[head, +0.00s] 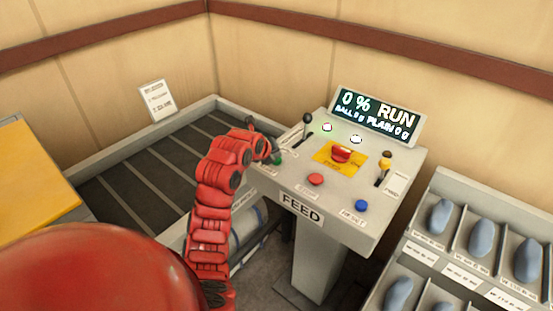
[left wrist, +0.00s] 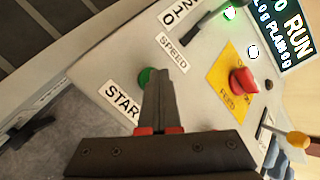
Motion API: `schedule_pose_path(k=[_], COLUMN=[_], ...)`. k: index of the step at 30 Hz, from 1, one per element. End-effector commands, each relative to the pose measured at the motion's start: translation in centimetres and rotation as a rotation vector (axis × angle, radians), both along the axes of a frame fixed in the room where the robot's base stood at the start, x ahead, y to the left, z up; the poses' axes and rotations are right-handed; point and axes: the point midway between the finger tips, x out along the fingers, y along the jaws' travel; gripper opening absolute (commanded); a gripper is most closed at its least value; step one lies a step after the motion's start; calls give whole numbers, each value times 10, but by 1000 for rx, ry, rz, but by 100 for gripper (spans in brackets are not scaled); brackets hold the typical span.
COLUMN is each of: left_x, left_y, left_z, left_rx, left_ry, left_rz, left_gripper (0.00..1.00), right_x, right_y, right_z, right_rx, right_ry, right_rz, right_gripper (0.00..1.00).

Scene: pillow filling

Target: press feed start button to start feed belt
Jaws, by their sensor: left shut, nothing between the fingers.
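The green start button (left wrist: 146,76) sits beside a "STAR…" label on the grey control panel (left wrist: 95,75); the label's end is hidden by my fingers. In the head view the green button (head: 277,160) is at the panel's left edge, partly covered by my left gripper (head: 280,152). In the left wrist view my left gripper (left wrist: 160,74) is shut and empty, its fingertips over or right beside the button. I cannot tell whether they touch it. The display (head: 375,115) reads "0 % RUN". My right gripper is out of view.
The panel also carries a red button on a yellow plate (head: 341,154), a smaller red button (head: 316,180), a blue button (head: 361,205), a black lever (head: 307,124) and a yellow-topped lever (head: 385,168). A dark belt (head: 125,190) lies left. A rack of blue-grey pieces (head: 482,238) stands right.

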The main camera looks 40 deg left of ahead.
Motion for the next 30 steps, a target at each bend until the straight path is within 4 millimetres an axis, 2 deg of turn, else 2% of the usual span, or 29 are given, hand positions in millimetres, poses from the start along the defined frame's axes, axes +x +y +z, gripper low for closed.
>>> schedule_pose_path(k=[9, 20, 30], left_x=[1, 1, 1], left_y=[0, 0, 1], left_z=[16, 18, 48], left_rx=[2, 2, 2], left_ry=[-5, -3, -6], left_rz=[0, 0, 2], left_gripper=[0, 0, 0], right_x=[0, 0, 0], right_y=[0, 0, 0], right_z=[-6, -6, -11], right_rx=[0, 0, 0], right_ry=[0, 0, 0], right_rz=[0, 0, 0], right_gripper=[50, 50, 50])
